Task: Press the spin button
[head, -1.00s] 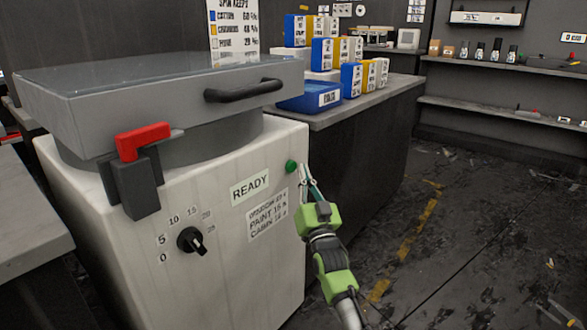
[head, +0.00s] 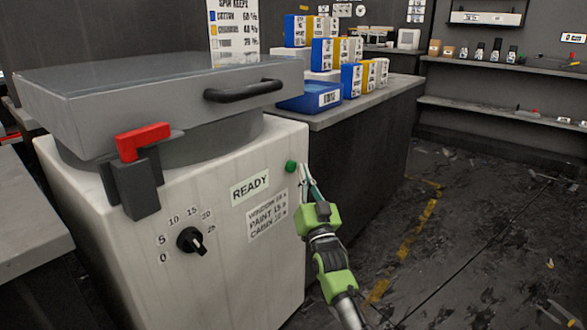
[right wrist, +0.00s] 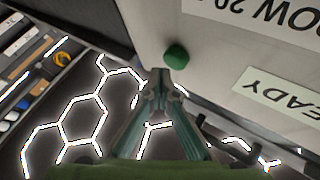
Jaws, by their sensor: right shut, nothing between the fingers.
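The spin button is a small green knob (head: 291,167) on the front of the white machine (head: 110,235), near its upper right corner. It also shows in the right wrist view (right wrist: 176,54), just beyond the fingertips. My right gripper (head: 303,170) is shut and empty. Its tips are close to the button, slightly to its right in the head view, and a small gap seems to separate them. In the right wrist view the gripper (right wrist: 160,78) has its fingers together just below the button. The machine's sign reads READY (head: 250,187). My left gripper is not in view.
The machine has a closed grey lid (head: 150,80) with a black handle (head: 243,91), a red latch (head: 143,140) and a black dial (head: 192,240). A counter (head: 390,88) with blue, yellow and white boxes stands behind. The floor to the right is open, with scattered debris.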

